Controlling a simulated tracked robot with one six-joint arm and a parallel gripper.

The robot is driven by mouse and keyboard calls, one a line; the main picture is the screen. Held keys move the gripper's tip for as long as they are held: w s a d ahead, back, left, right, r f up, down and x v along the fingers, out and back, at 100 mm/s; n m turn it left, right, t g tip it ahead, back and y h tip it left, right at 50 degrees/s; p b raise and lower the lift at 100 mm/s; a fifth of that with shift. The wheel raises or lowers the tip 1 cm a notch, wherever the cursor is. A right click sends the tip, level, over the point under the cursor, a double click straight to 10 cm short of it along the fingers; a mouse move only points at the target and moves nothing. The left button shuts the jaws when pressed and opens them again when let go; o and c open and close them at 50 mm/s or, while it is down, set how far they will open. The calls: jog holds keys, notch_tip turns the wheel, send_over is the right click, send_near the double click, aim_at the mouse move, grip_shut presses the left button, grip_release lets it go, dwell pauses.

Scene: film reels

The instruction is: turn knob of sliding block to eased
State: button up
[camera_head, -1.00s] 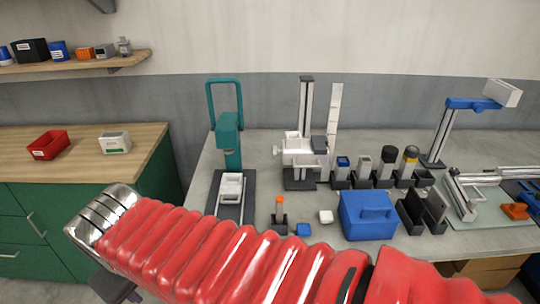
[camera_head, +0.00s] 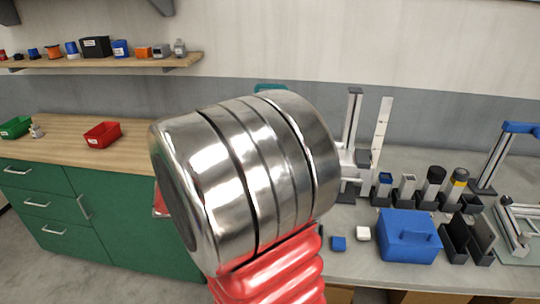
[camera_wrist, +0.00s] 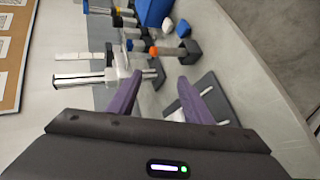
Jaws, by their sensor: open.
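The white sliding block (camera_head: 346,158) sits on an upright steel column stand (camera_head: 354,112) on the grey bench. In the head view my silver wrist covers its left side, so its knob is hidden. In the wrist view, which is turned sideways, the white block (camera_wrist: 121,64) and its column (camera_wrist: 82,79) lie beyond my left finger. The knob cannot be made out clearly there. My gripper (camera_wrist: 160,77) has two purple fingers spread apart with nothing between them. It is open and apart from the block. The head view hides the fingers.
A blue box (camera_head: 405,238) and several dark holders stand right of the column. A white ruler-like upright (camera_head: 382,130) stands beside it. An orange-topped tool (camera_wrist: 154,51) and a dark base plate (camera_wrist: 212,98) are near my fingers. A green cabinet stands left.

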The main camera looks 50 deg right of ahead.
jog(key=w+d+f+h, duration=0.2)
jog(key=w+d+h, duration=0.1)
jog(key=d, duration=0.4)
jog(key=w+d+f+h, duration=0.1)
jog(key=w+d+h, duration=0.2)
jog(key=d, duration=0.3)
jog(key=shift+d+f+n+h, duration=0.35)
jog(key=shift+d+n+h, duration=0.05)
jog(key=shift+h, duration=0.3)
jog(key=shift+s, duration=0.1)
jog(key=x, duration=1.3)
jog(key=shift+s+d, duration=0.15)
jog(key=shift+d, duration=0.2)
jog(key=shift+r, duration=0.1)
jog(key=shift+c, duration=0.7)
